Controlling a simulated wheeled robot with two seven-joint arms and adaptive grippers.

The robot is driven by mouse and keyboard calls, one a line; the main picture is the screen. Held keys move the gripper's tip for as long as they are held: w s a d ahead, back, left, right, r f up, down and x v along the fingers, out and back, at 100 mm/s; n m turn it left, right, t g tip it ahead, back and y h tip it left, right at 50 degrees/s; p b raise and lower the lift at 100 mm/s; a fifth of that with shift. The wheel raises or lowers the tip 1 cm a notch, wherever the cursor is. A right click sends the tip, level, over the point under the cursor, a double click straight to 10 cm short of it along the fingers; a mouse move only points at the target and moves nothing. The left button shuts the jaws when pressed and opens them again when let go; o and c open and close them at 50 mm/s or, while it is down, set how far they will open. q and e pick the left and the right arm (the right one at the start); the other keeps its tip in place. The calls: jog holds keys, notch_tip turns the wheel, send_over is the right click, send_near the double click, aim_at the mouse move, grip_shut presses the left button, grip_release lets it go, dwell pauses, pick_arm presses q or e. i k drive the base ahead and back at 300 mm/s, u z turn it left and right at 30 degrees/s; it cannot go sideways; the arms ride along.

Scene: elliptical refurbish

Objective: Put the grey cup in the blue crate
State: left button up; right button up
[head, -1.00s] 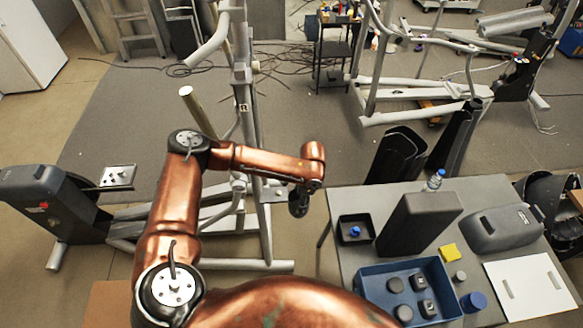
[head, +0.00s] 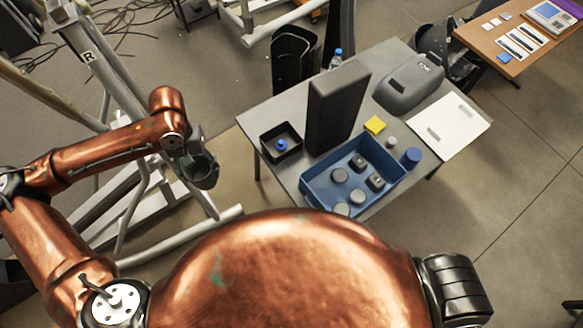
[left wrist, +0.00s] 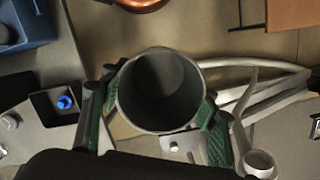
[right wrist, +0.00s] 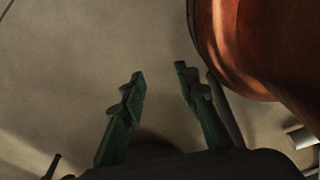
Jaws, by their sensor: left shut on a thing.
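The grey cup (left wrist: 160,90) is held in my left gripper (left wrist: 155,100), its round open mouth facing the left wrist camera and a green-padded finger on each side. In the head view the cup (head: 203,172) hangs below the end of my left arm, left of the table and clear of it. The blue crate (head: 318,194) stands on the table's near part, to the right of the cup, with several dark grey pieces in it. A corner of the crate (left wrist: 22,28) shows in the left wrist view. My right gripper (right wrist: 160,82) is open and empty over the floor.
On the grey table (head: 262,112) stand a small black tray (head: 281,152) with a blue-capped item, a tall dark box (head: 335,108), a yellow block (head: 374,125), a blue cylinder (head: 411,157) and a white board (head: 450,127). Exercise-machine frames (head: 100,75) stand left.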

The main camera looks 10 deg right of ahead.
aim_at(322, 191)
jog(key=u, duration=1.1)
jog(key=k, duration=1.3)
jog(key=z, duration=1.95)
jog(key=i, duration=0.5)
jog(key=u, duration=0.05)
